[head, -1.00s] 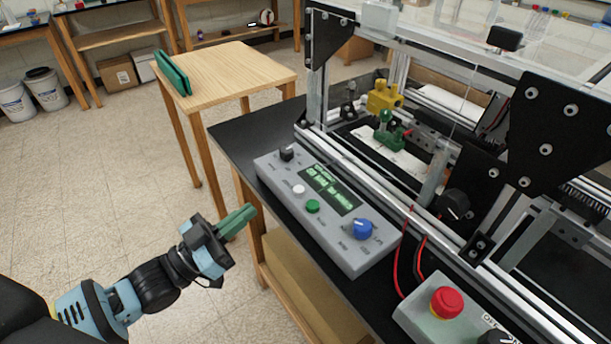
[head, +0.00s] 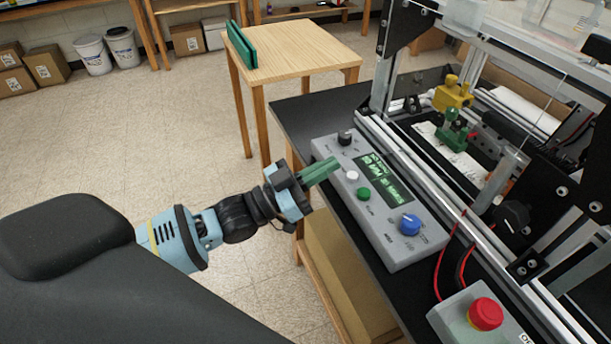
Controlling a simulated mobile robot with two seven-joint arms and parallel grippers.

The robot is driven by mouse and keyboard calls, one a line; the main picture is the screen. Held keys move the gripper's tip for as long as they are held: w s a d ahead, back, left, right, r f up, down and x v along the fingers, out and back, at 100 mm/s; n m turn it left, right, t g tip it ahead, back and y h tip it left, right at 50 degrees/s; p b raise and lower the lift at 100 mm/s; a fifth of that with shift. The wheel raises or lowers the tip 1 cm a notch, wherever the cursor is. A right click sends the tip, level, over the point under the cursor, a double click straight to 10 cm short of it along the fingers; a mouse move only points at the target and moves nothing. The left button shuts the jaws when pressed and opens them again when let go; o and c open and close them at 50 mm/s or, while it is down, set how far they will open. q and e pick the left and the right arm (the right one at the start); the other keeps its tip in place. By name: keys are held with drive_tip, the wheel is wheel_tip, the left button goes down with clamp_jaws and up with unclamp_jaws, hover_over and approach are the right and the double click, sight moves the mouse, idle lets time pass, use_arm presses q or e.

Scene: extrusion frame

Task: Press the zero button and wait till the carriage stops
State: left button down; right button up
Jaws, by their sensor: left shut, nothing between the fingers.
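The grey control box (head: 402,256) lies on the black bench top beside the extrusion frame. It has a lit green display (head: 384,179), a black knob (head: 345,138), a white button (head: 351,175), a green button (head: 364,194) and a blue knob (head: 409,224). The lettering is too small to tell which button is zero. My left gripper (head: 332,165) is shut and empty, its green fingers at the box's left edge, close to the white button; contact cannot be told. Inside the frame are a yellow block (head: 452,94) and a green clamp-like part (head: 452,130). My right gripper is out of view.
A red emergency-stop button (head: 485,314) sits on a grey box at the lower right, with red and black cables nearby. A wooden table (head: 300,48) holding green panels (head: 241,45) stands behind. Floor is open at the left.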

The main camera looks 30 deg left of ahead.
sight(339, 180)
use_arm(q)
drive_tip(key=w+d+f, duration=0.1)
drive_tip(key=w+d, duration=0.1)
drive_tip(key=w, duration=0.1)
drive_tip(key=shift+d+f, duration=0.15)
drive_tip(key=shift+f, duration=0.7)
